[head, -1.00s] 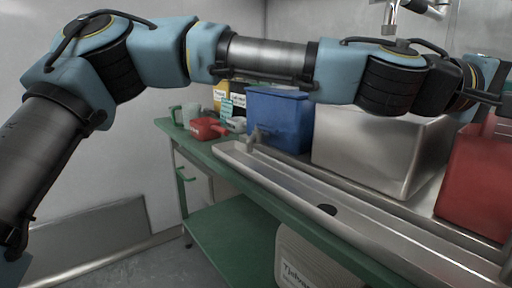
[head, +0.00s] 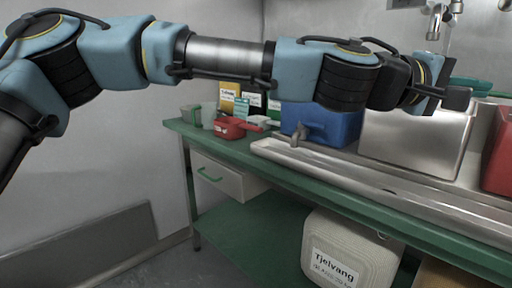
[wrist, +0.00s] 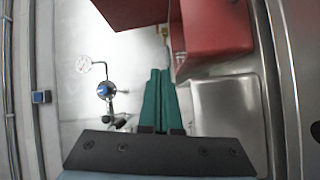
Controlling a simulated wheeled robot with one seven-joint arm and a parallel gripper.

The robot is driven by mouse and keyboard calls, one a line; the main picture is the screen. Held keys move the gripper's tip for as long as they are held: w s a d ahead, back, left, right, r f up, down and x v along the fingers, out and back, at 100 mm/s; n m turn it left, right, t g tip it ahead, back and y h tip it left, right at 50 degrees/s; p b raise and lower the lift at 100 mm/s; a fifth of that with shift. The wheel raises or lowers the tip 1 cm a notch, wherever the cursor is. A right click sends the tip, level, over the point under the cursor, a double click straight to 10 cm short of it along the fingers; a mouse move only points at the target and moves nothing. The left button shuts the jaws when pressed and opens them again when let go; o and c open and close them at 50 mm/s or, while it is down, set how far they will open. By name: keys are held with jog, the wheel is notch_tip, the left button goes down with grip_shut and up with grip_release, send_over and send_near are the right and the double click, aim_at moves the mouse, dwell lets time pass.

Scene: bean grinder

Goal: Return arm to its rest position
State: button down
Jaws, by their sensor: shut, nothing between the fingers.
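My arm stretches across the upper part of the head view from left to right, above the green bench. My gripper (head: 488,88) is at the right end of it, above the steel box and near the back wall. In the wrist view my gripper (wrist: 160,74) shows its green fingers side by side, shut with nothing between them. The fingers are apart from the red bins around them in that view.
The green bench (head: 232,151) holds a blue bin (head: 340,130), a steel box (head: 418,140), a red bin (head: 503,150) and a steel trough (head: 330,168). A red scoop (head: 230,128) lies at its left end. A labelled container (head: 345,250) stands below. Floor at left is clear.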

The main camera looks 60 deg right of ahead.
jog(key=w+a+f+t+y, duration=0.3)
jog(key=w+f+t, duration=0.5)
jog(key=w+f, duration=1.55)
jog(key=w+a+f+n+t+y, duration=0.1)
jog(key=w+a+f+t, duration=0.1)
jog(key=w+a, duration=0.5)
jog(key=w+a+f+t+y, duration=0.1)
jog(key=w+a+f, duration=0.2)
jog(key=w, duration=0.7)
jog(key=w+a+f+n+t+y, duration=0.1)
jog(key=w+a+f+t, duration=0.1)
jog(key=w+a, duration=0.55)
jog(key=w+a+n+t+y, duration=0.15)
jog(key=w+a, duration=0.25)
jog(key=a, duration=0.6)
jog(key=w+a+n+y, duration=0.1)
jog(key=w+a+n, duration=0.1)
jog(key=w+a, duration=0.5)
jog(key=w+a+n+y, duration=0.2)
jog(key=a, duration=1)
jog(key=s+a+r+n+y, duration=0.1)
jog(key=s+a+n, duration=0.15)
jog(key=a, duration=0.75)
notch_tip(320, 180, up, 19)
jog(key=p, duration=1.9)
jog(key=shift+a, duration=0.45)
